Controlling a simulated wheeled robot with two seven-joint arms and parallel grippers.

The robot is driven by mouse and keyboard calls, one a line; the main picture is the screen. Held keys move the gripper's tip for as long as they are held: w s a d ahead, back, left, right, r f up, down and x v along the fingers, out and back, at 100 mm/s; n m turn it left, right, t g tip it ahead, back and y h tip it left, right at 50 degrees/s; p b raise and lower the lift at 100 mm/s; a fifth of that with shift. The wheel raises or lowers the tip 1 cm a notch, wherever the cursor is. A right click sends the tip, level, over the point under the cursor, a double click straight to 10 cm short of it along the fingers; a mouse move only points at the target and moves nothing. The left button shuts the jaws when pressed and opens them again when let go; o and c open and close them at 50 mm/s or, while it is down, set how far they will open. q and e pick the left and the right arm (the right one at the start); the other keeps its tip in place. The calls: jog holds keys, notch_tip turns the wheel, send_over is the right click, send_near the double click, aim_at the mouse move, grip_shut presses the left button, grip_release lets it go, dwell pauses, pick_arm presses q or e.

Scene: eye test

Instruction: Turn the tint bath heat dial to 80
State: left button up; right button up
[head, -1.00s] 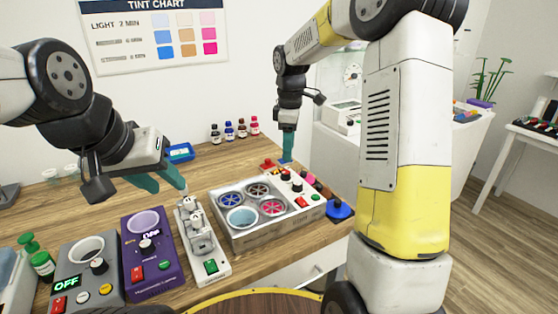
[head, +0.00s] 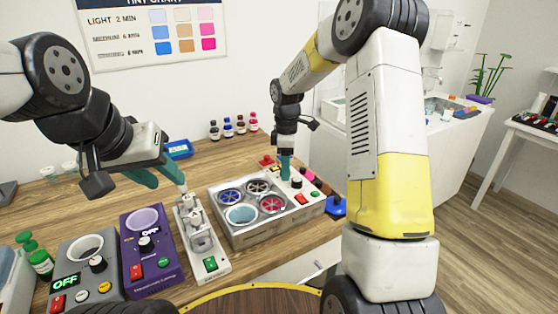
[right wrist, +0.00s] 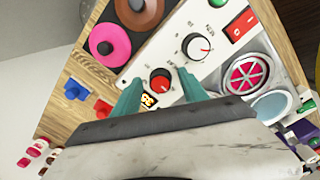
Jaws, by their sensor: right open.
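The tint bath (head: 270,232) is a white box with several round coloured wells and a control strip along its back right side. In the right wrist view the strip (right wrist: 186,28) carries a black dial with a red cap (right wrist: 160,81), a black dial with a white cap (right wrist: 197,46) and a small orange-lit display (right wrist: 149,100), its digits hard to read. My right gripper (head: 285,168) is open over the strip. In the wrist view its teal fingers (right wrist: 160,92) stand on either side of the red-capped dial; contact cannot be told. My left gripper (head: 160,178) is open and empty above the table.
A white device with metal posts (head: 200,235), a purple heater (head: 150,255) and a grey unit reading OFF (head: 85,270) stand left of the bath. Bottles (head: 228,129) stand behind. Coloured discs (right wrist: 108,44) lie beside the strip.

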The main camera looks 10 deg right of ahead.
grip_shut()
